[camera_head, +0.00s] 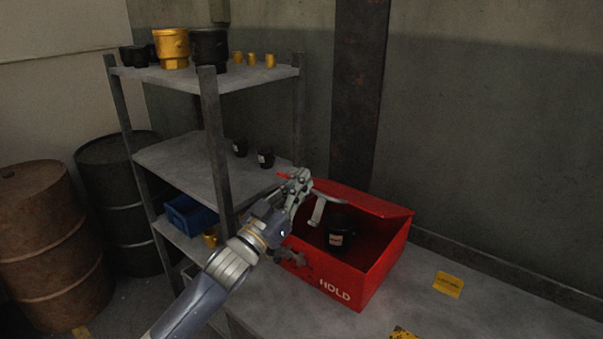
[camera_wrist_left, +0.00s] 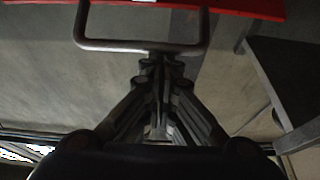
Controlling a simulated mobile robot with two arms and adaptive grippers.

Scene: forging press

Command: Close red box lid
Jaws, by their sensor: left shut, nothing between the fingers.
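The red box (camera_head: 375,275) marked "HOLD" stands on the grey table with its front open to view. Its red lid (camera_head: 370,202) is raised at the back, tilted over the opening. A black cup (camera_head: 340,238) is inside. A grey bar handle (camera_head: 318,211) on the lid also shows in the left wrist view (camera_wrist_left: 130,46), below the red lid edge (camera_wrist_left: 235,7). My left gripper (camera_head: 303,178) is shut and empty, at the lid's left side by the handle. In the left wrist view its fingertips (camera_wrist_left: 160,62) are at the handle bar; contact is unclear. My right gripper is out of view.
A grey shelf rack (camera_head: 215,140) with black and yellow cups stands close behind my left arm. A blue bin (camera_head: 190,214) is on its lower shelf. Rusty (camera_head: 45,240) and black (camera_head: 115,200) drums stand left. The table right of the box is mostly clear, with a yellow tag (camera_head: 448,284).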

